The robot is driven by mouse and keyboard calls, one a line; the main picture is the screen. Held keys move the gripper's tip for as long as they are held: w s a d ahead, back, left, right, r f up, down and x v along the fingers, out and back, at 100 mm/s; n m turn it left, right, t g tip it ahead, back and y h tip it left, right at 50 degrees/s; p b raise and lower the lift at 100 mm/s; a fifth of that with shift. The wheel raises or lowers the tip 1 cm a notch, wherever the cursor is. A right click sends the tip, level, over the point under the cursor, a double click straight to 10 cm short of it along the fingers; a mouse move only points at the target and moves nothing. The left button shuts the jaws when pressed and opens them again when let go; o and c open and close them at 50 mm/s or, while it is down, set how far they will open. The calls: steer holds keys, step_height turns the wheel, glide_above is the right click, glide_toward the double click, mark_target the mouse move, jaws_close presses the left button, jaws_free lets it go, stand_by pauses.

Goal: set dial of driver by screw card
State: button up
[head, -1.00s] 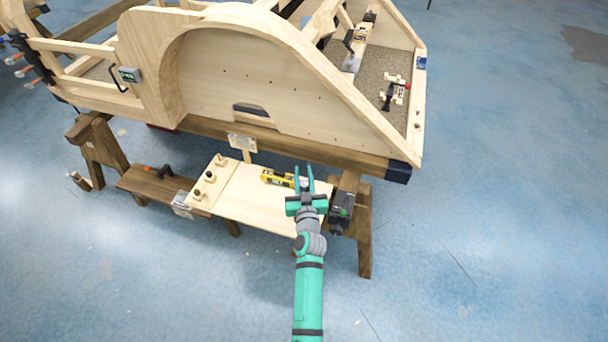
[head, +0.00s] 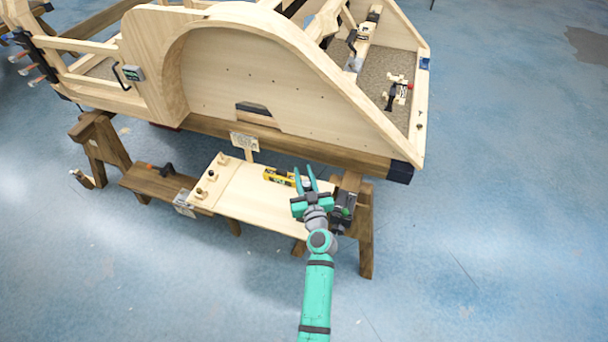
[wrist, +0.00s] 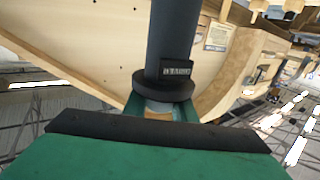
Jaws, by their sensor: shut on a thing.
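My gripper (head: 305,180) is over the right part of the pale workboard, its fingers pointing toward the bodyframe. In the wrist view my gripper (wrist: 158,110) is shut on the pale end of a dark, collared cylinder (wrist: 172,45). I cannot tell whether this is the driver's dial. A black tool with a green spot (head: 343,208) is just right of my gripper, partly hidden by it. A white card (head: 244,141) stands at the board's back edge; a card also shows in the wrist view (wrist: 218,37). Its print is unreadable.
The workboard (head: 245,203) carries a yellow-and-black item (head: 279,177) left of my fingers and several small knobs at its left. Another card (head: 184,204) is at its left corner. The wooden bodyframe (head: 215,70) rises behind. The floor in front is clear.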

steer(key=shift+n+y, duration=0.6)
steer(key=shift+y, duration=0.3)
steer(key=n+g+y, duration=0.2)
steer(key=y, duration=0.1)
steer(key=s+a+n+g+y, duration=0.1)
steer(key=n+g+y, duration=0.2)
steer(key=a+n+g+y, duration=0.1)
steer(key=n+g+y, duration=0.1)
steer(key=y, duration=0.1)
steer(key=shift+s+a+n+g, duration=0.2)
steer(key=shift+n+g, duration=0.1)
steer(key=shift+g, duration=0.1)
steer(key=shift+s+n+g+y, duration=0.3)
steer(key=shift+n+g+y, duration=0.4)
steer(key=shift+g, duration=0.1)
steer(key=o, duration=1)
steer(key=shift+w, duration=0.1)
steer(key=shift+o, duration=0.2)
